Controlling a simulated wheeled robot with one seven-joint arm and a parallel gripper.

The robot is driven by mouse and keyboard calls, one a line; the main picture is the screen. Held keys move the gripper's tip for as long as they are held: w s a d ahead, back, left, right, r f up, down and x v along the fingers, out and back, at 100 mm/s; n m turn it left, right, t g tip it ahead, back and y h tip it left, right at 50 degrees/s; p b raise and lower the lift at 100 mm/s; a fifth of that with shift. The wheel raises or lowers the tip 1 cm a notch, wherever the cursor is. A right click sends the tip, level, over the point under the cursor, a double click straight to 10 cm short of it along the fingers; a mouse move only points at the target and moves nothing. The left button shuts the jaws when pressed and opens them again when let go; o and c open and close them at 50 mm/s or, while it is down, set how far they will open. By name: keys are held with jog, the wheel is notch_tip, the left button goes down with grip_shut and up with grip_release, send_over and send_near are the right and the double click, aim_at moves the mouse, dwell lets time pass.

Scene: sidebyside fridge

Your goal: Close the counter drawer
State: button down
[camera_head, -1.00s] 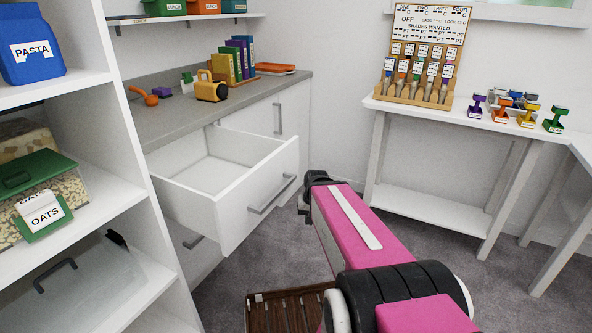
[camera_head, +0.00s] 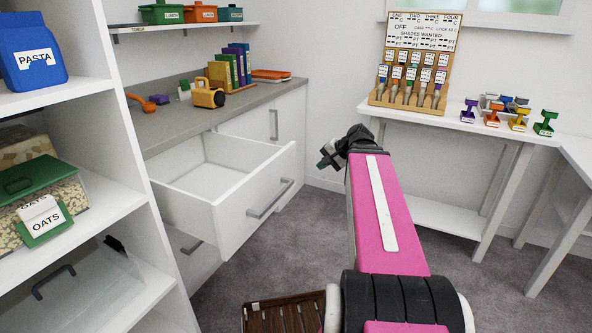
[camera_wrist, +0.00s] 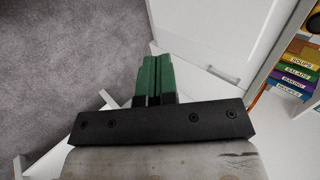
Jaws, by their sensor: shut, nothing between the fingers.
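The counter drawer (camera_head: 232,213) is a white drawer pulled out from the counter on the left. Its inside (camera_head: 200,178) looks empty. A grey bar handle (camera_head: 270,199) runs along its front. My gripper (camera_head: 326,160) is in front of the drawer and to the right of it, above the floor, apart from the drawer front. The green fingers (camera_wrist: 154,78) show in the wrist view, together and with nothing between them. A white cabinet door (camera_wrist: 212,40) of the counter lies beyond them in that view.
The grey countertop (camera_head: 172,125) holds a yellow toy-like object (camera_head: 207,97) and several books. An open shelf with a pasta container (camera_head: 32,50) stands at left. A white table (camera_head: 440,123) stands at right. Grey carpet (camera_head: 309,215) is clear beyond the drawer. A brown slatted crate (camera_head: 285,314) is at the bottom.

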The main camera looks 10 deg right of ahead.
aim_at(290, 172)
jog(key=shift+t, duration=0.3)
jog(key=w+a+f, duration=0.1)
jog(key=w+a, duration=0.1)
jog(key=w+a+f, duration=0.4)
jog(key=a, duration=0.1)
jog(key=shift+w, duration=0.15)
jog(key=shift+w+a, duration=0.4)
jog(key=shift+a, duration=0.25)
